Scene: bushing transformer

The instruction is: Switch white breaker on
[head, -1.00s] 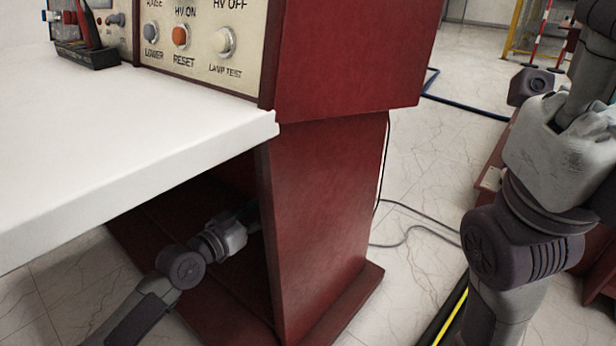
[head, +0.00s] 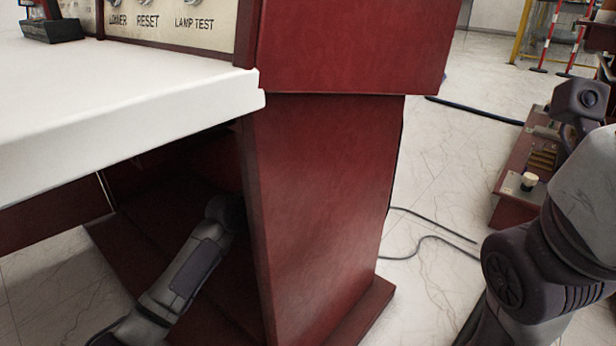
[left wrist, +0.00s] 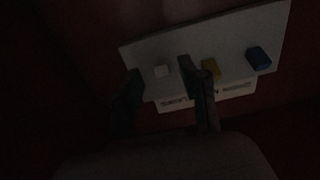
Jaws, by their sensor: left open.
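In the dark left wrist view, the white breaker (left wrist: 161,71) is a small pale block on a light panel (left wrist: 230,38). The two fingers of my left gripper (left wrist: 160,84) are apart, one on each side of the white breaker in the picture. They look empty, and I cannot tell whether they touch the panel. A yellow breaker (left wrist: 211,69) and a blue breaker (left wrist: 258,57) sit to the right. In the head view, my left arm reaches under the white desk (head: 120,120); its gripper is hidden there. My right gripper is not in view.
The desk's red side panel (head: 320,200) stands right of my left arm, and the desk top is above it. A control panel (head: 180,28) is at the back. Cables (head: 430,238) lie on the pale floor to the right.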

